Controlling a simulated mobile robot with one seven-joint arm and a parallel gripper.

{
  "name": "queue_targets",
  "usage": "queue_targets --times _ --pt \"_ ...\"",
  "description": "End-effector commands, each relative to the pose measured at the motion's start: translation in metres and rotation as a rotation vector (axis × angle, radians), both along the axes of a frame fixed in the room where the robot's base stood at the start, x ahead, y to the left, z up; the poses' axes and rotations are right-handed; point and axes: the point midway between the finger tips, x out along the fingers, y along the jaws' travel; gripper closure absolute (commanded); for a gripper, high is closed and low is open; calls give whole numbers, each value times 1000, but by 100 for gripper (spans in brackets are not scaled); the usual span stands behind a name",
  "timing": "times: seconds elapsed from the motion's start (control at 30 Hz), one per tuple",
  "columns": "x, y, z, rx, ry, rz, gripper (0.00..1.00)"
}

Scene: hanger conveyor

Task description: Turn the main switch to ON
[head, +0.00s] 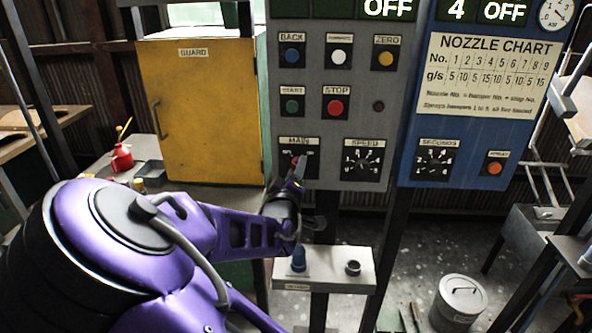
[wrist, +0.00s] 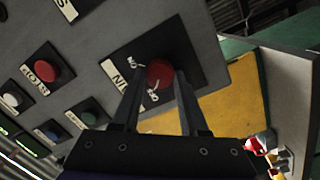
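The main switch is a red round knob on a black plate labelled MAIN. It shows in the wrist view (wrist: 160,73), with ON and OFF marks beside it. In the head view the switch (head: 297,162) is partly covered by my gripper (head: 299,178). In the wrist view my gripper (wrist: 160,85) has its two fingers apart, with the tips at either side of the knob. A narrow gap seems to show at the tips; firm contact cannot be made out. The grey panel's display (head: 388,8) reads OFF.
The STOP button (head: 336,106), START button (head: 292,106) and SPEED dial (head: 362,160) are close to the switch. A small shelf box (head: 325,268) juts out below. A yellow guard cabinet (head: 205,110) stands to the left, a blue panel (head: 475,120) to the right.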

Motion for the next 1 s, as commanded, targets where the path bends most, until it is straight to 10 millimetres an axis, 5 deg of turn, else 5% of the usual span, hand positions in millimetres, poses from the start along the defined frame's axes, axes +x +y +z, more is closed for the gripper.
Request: queue_targets --times 0.2,0.63,1.0 --pt "0 0 0 0 0 0 100" --pt "0 -1 1 75 -3 -1 100" --pt "0 -1 1 370 -12 -2 100"
